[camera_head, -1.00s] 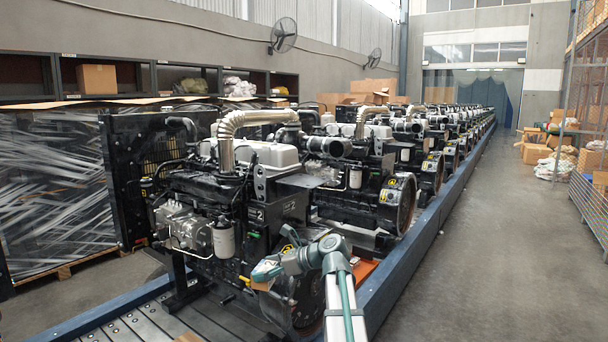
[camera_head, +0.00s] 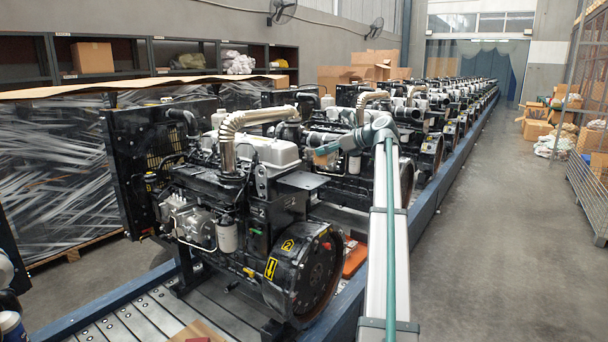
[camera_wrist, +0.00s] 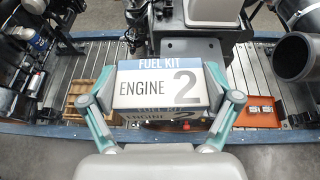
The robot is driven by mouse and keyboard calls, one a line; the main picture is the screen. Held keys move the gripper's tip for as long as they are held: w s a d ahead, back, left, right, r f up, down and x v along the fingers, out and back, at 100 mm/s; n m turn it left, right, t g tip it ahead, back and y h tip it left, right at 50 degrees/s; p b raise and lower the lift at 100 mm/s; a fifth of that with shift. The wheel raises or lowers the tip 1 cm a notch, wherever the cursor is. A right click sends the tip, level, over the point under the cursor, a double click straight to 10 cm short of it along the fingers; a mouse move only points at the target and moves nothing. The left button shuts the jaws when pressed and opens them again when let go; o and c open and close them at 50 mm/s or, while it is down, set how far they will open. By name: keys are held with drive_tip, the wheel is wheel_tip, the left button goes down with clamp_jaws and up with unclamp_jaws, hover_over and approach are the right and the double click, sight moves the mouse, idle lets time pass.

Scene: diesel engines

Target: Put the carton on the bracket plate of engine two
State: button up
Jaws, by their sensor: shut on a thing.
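The carton (camera_wrist: 160,88) has a white label reading "FUEL KIT ENGINE 2" and sits between the fingers of my gripper (camera_wrist: 162,98), which is shut on it. In the head view the carton (camera_head: 325,150) is a small brownish shape at the end of my arm. Engine two (camera_head: 240,190) is the nearest engine, marked with a 2. Its bracket plate (camera_head: 303,181) is a flat dark plate jutting right from the engine top, and looks empty. The carton appears higher than the plate and just right of it in the picture; their distance apart is unclear.
A silver exhaust pipe (camera_head: 232,140) rises from engine two. A row of further engines (camera_head: 425,120) runs back along the blue-edged conveyor (camera_head: 425,212). An orange tray (camera_wrist: 255,112) lies on the conveyor slats. The aisle floor (camera_head: 490,220) at right is clear.

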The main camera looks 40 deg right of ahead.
drive_tip(key=shift+w+d+r, duration=0.8)
drive_tip(key=shift+w+d, duration=0.2)
drive_tip(key=shift+d, duration=0.15)
drive_tip(key=w+f+p, duration=0.1)
drive_tip(key=w+f, duration=0.1)
drive_tip(key=w, duration=0.2)
drive_tip(key=w+f+p, duration=0.1)
drive_tip(key=w+f, duration=0.2)
drive_tip(key=w, duration=0.1)
drive_tip(key=w+f+p, duration=0.1)
drive_tip(key=w+f, duration=0.2)
drive_tip(key=w, duration=0.1)
drive_tip(key=shift+w+f, duration=0.2)
drive_tip(key=shift+w, duration=0.15)
drive_tip(key=shift+w+f, duration=0.4)
drive_tip(key=shift+f, duration=0.2)
drive_tip(key=shift+w+f+p, duration=0.2)
drive_tip(key=shift+f+p, duration=0.25)
drive_tip(key=shift+f, duration=1.3)
drive_tip(key=shift+f, duration=0.15)
drive_tip(key=o, duration=1)
drive_tip(key=shift+o, duration=0.2)
